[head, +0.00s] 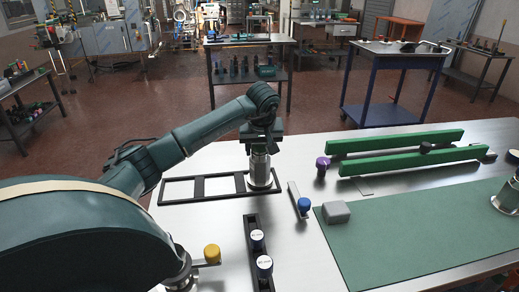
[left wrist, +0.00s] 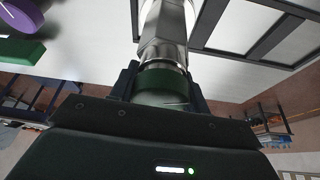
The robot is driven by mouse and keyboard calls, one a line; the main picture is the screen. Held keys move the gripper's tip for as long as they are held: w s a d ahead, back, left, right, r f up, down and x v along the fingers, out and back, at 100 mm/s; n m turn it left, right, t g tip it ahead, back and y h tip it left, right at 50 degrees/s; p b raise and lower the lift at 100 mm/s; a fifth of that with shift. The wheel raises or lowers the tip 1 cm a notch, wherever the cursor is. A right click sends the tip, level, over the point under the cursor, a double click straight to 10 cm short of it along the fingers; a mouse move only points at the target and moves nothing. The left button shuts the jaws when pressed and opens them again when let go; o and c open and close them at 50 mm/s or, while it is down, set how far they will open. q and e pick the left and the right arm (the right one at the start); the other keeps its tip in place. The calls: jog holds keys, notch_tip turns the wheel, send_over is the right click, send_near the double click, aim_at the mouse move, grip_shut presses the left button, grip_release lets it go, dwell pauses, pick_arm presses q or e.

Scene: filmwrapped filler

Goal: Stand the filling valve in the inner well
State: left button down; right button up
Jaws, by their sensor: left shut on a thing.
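The filling valve, a silver metal cylinder (head: 260,172) with a dark green band (left wrist: 162,82), is upright in my left gripper (head: 260,140). The gripper is shut around its upper part. The valve's lower end is at the right end of a flat black frame (head: 178,201) with several openings, which lies on the table. The frame also shows in the left wrist view (left wrist: 268,42), to the right of the valve. I cannot tell which opening is the inner well, nor whether the valve touches the frame or the table.
Right of the frame are a blue-knobbed part (head: 304,204), a purple-knobbed part (head: 322,164), a grey block (head: 336,212) and green rails (head: 400,141). A black holder with white-topped pieces (head: 257,238) and a yellow-knobbed part (head: 212,253) are nearer. The green mat (head: 420,235) is mostly bare.

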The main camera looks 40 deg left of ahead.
pick_arm(q)
jog(key=shift+f, duration=0.2)
jog(key=shift+f, duration=0.1)
jog(key=c, duration=0.7)
grip_release()
jog(key=shift+f, duration=0.1)
jog(key=v, duration=1.2)
